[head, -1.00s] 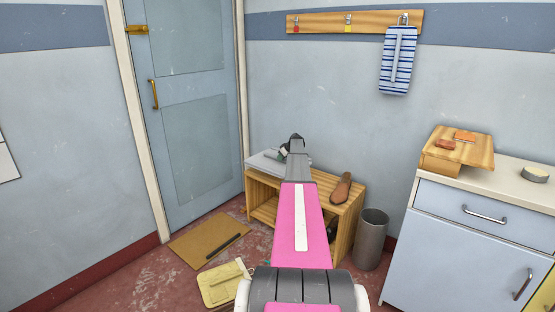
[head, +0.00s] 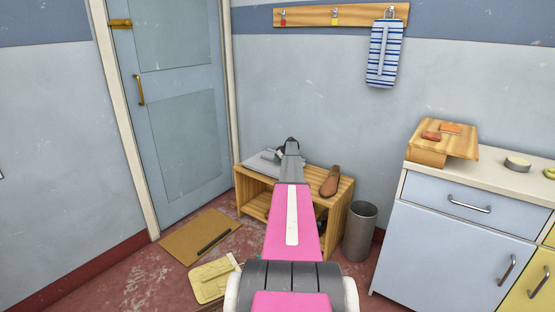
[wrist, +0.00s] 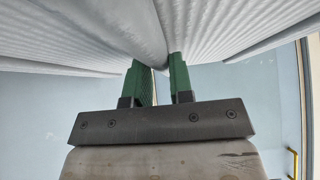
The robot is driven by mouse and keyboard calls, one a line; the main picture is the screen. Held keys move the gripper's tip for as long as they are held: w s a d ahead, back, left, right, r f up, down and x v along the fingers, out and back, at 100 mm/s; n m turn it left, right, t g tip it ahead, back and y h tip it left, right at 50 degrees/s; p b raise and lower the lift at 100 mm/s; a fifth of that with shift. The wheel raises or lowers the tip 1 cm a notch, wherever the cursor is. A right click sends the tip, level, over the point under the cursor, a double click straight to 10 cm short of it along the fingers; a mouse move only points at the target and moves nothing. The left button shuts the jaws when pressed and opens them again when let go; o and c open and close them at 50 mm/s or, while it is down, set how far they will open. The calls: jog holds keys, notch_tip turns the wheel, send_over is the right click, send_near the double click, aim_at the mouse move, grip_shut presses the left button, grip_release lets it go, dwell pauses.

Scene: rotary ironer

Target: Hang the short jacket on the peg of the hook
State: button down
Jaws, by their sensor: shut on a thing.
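In the wrist view, my gripper (wrist: 159,82) has green fingers, shut on pale grey ribbed cloth (wrist: 90,28), which I take to be the short jacket. The cloth spreads to both sides above the fingers, with a thick fold between them. In the head view my pink arm points away from me over the wooden shelf, and its end hides the gripper. The hook rail (head: 305,16) is on the far wall, well above my arm's end. Its red-tagged hook (head: 283,17) and yellow-tagged hook (head: 335,17) are bare. A blue-striped cloth (head: 384,55) hangs at its right end.
The low wooden shelf (head: 341,200) stands below the rail with a brown shoe (head: 330,181) on top. A grey bin (head: 360,232) and a pale cabinet (head: 445,240) are at right. A brown mat (head: 190,243) and yellow item (head: 212,280) lie on the floor. The wall below the rail is clear.

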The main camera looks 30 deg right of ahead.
jog(key=shift+f, duration=0.1)
jog(key=c, duration=1)
grip_release()
jog(key=shift+f, duration=0.1)
jog(key=v, duration=1)
jog(key=shift+s+r, duration=0.25)
jog(key=shift+r, duration=0.05)
jog(key=s+a+f+m+g, duration=0.1)
jog(key=s+a, duration=0.5)
jog(key=a, duration=0.8)
jog(key=s+a+f+g, duration=0.15)
jog(key=s+a, duration=0.35)
jog(key=a, duration=0.9)
jog(key=s+a+f+m+g, duration=0.15)
jog(key=s+a, duration=0.45)
jog(key=a, duration=0.7)
jog(key=s+a+m+g+h, duration=0.1)
jog(key=s+a, duration=1.2)
jog(key=s, duration=0.4)
jog(key=s+a+r+m+g+h, duration=0.1)
jog(key=s+a+g+h, duration=0.1)
jog(key=s+a, duration=1.2)
jog(key=s, duration=0.3)
jog(key=shift+a+r, duration=0.15)
jog(key=shift+a, duration=0.1)
